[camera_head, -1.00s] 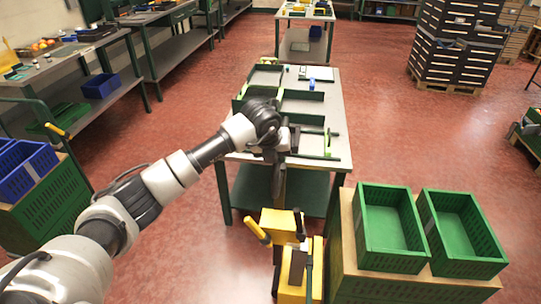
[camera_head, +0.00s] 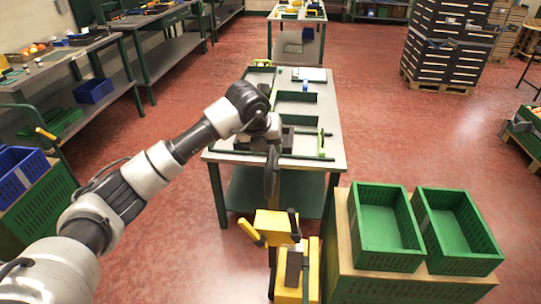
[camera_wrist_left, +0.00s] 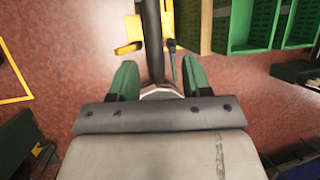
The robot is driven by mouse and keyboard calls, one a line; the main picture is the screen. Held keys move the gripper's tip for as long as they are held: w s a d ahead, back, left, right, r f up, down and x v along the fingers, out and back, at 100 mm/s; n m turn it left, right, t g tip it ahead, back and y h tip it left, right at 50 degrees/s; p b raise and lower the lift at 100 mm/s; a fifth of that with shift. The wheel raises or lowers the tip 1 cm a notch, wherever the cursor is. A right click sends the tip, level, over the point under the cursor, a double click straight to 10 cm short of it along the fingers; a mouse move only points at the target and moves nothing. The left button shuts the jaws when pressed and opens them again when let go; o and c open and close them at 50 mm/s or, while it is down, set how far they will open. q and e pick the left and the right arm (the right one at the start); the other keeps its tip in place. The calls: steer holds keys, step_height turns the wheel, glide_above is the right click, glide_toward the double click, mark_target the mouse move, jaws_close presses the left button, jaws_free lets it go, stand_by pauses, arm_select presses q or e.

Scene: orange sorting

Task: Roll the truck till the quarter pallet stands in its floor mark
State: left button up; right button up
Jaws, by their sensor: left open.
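The yellow truck (camera_head: 272,224) stands at the bottom middle of the head view, with a yellow lever on its left side and dark parts on top. Part of it shows at the top of the left wrist view (camera_wrist_left: 186,22). Right beside it, a wooden load base (camera_head: 344,240), likely the quarter pallet's load, carries two green crates (camera_head: 372,262). My left gripper (camera_head: 270,196) points down above the truck. In the left wrist view its green fingers (camera_wrist_left: 160,82) are apart, with a dark bar (camera_wrist_left: 152,40) between them. A yellow floor outline (camera_wrist_left: 28,97) lies at left there. My right gripper is out of view.
A grey-topped table (camera_head: 325,160) with green dividers stands just behind the truck. Blue crates (camera_head: 25,180) on a green stack stand at left, before a workbench. A dark stack on a pallet (camera_head: 440,82) stands at the back right. Red floor is open right of the table.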

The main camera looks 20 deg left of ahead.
arm_select(q)
steer(key=v, duration=0.5)
steer(key=shift+s+r+b, duration=0.15)
steer(key=shift+r+b, duration=0.1)
steer(key=shift+b, duration=0.15)
